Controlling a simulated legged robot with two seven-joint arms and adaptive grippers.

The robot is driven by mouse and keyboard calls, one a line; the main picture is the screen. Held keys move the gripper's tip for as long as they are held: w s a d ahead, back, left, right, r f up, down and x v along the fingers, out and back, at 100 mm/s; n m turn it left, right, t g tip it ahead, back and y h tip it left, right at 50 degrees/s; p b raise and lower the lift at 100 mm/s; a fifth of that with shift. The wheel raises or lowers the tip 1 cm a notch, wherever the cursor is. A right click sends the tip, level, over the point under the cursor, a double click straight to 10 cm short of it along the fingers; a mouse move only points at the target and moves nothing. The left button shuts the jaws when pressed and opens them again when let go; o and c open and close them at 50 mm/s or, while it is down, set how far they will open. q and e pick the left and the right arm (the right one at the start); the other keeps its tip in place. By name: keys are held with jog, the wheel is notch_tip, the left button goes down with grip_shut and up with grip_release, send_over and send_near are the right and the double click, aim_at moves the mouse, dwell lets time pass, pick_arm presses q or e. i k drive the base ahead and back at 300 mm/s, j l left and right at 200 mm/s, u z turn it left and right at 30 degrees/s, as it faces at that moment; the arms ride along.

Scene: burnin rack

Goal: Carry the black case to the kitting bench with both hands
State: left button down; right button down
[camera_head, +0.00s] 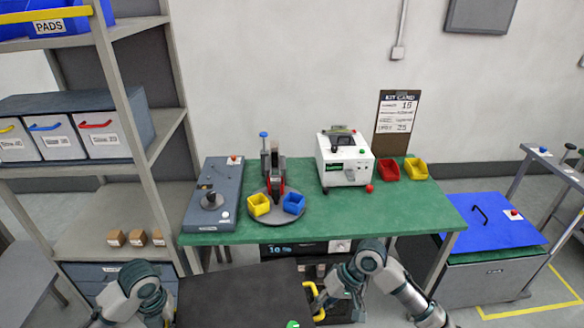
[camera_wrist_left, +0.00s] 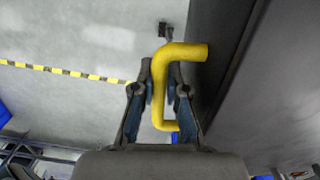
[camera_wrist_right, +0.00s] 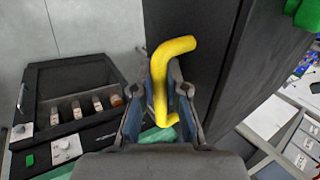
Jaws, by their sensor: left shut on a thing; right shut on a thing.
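The black case (camera_head: 240,297) is held level low in the head view, in front of the kitting bench (camera_head: 330,218), which has a green top. My right gripper (camera_head: 318,300) is shut on the case's yellow handle (camera_head: 308,289) at its right side; the handle also shows between the fingers in the right wrist view (camera_wrist_right: 170,62). My left gripper is shut on the other yellow handle (camera_wrist_left: 172,52) in the left wrist view. In the head view the left arm shows at the case's left side, but its fingertips are hidden.
The bench carries a grey fixture box (camera_head: 214,190), a round stand with yellow and blue bins (camera_head: 276,204), a white machine (camera_head: 344,162), and red and yellow bins (camera_head: 389,170). Its front middle is clear. A shelf rack (camera_head: 125,95) stands left, a blue-lidded chest (camera_head: 480,232) right.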

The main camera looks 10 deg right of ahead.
aim_at(426, 208)
jog(key=l, duration=0.8)
jog(key=i+l+u, duration=0.1)
jog(key=l, duration=0.7)
jog(key=i+l, duration=0.15)
jog(key=l, duration=0.25)
jog(key=i+l+u, duration=0.1)
jog(key=l, duration=0.35)
jog(key=i+l, duration=0.2)
jog(key=l, duration=0.2)
jog(key=i+l, duration=0.1)
jog(key=l, duration=0.35)
jog(key=i+l, duration=0.15)
jog(key=l, duration=0.15)
jog(key=i+l, duration=0.15)
jog(key=l, duration=0.2)
jog(key=i+l, duration=0.2)
jog(key=i+l+u, duration=0.1)
jog(key=l, duration=0.3)
